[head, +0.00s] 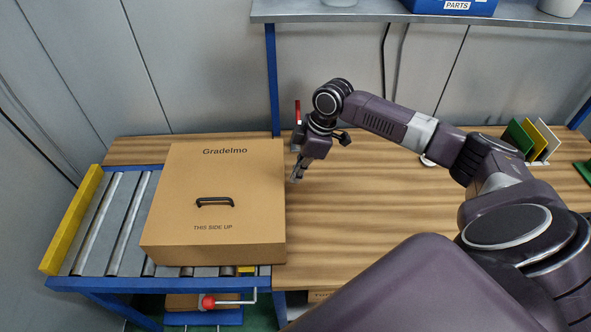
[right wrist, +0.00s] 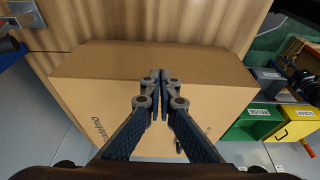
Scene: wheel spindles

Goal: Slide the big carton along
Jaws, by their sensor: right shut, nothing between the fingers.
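The big brown carton (head: 215,205) sits at the left in the head view, partly on a roller conveyor (head: 118,225) and with its right side at the wooden bench top. Its top carries a black handle (head: 214,202) and the words "Gradelmo" and "THIS SIDE UP". My right gripper (head: 295,178) is shut and empty, just right of the carton's right side. In the right wrist view the shut fingers (right wrist: 160,76) point at the carton (right wrist: 90,95); I cannot tell whether they touch it. My left gripper is not in view.
A yellow stop bar (head: 72,220) closes the conveyor's left end. The wooden bench (head: 390,220) is largely clear to the right, with file dividers (head: 530,140) at its far right. A shelf (head: 380,10) with a blue parts bin (head: 452,6) runs above the back.

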